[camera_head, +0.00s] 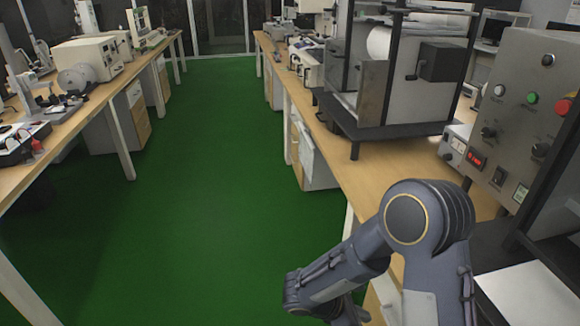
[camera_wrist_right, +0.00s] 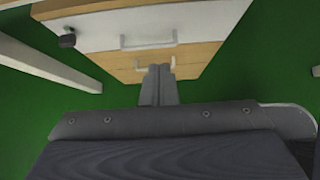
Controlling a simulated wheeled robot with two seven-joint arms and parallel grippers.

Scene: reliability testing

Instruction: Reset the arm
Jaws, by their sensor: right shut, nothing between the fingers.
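My right arm comes in from the lower right in the head view, bent at the elbow beside the right workbench (camera_head: 375,178). Its forearm reaches left and down over the green floor, and the fingertips are not clearly visible there. In the right wrist view my right gripper (camera_wrist_right: 158,72) is shut, with its two fingers together and nothing between them. Behind the fingertips is a drawer cabinet (camera_wrist_right: 205,22) with white and wood drawer fronts and handles. I cannot tell whether the fingertips touch it. My left gripper is not in view.
A control panel (camera_head: 525,95) with buttons stands at the right, near my right arm. A black-framed machine (camera_head: 425,95) stands on the right bench. Another bench (camera_head: 65,100) with instruments runs along the left. The green floor (camera_head: 190,190) between the benches is clear.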

